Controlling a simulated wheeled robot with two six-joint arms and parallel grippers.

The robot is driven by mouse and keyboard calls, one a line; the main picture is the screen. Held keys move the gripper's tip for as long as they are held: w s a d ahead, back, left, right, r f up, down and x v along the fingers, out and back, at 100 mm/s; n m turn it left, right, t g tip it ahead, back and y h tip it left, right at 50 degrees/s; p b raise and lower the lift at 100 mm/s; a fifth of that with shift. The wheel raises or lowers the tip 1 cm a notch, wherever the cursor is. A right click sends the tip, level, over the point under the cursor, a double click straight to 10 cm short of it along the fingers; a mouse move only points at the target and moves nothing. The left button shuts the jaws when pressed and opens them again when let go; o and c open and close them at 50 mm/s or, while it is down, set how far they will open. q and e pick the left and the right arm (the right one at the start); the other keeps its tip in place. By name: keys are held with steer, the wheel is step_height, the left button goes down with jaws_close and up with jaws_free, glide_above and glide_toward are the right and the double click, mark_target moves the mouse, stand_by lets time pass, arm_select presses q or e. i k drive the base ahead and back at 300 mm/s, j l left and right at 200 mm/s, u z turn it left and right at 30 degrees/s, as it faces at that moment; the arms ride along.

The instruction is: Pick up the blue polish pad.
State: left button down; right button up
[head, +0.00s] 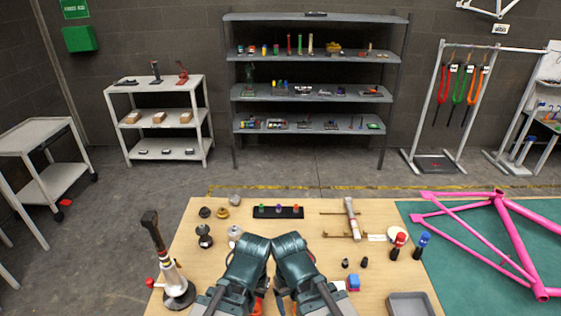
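A small blue block (353,281), which looks like the blue polish pad, lies on the wooden table near its front. A reddish part shows at its lower edge. It is just right of my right arm, and nothing holds it. My two dark teal arms come in at the bottom middle, side by side over the table. My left gripper (258,306) shows only as a small orange part low between the arms. My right gripper is mostly hidden by its arm and the frame edge. I cannot tell whether either is open or shut.
A grey tray (410,304) stands right of the pad. Two small black pieces (354,263) lie behind it. Red-topped (398,246) and blue-topped (421,246) bottles stand further right. A pink bicycle frame (480,225) is on the green mat (435,257). A stand (178,294) is at left.

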mark_target(353, 279)
steer(key=k+l+u, duration=0.15)
steer(key=l, duration=0.25)
steer(key=k+l+u, duration=0.15)
steer(key=l, duration=0.2)
steer(key=k+l+u, duration=0.15)
steer(key=k+l, duration=0.1)
steer(key=l, duration=0.05)
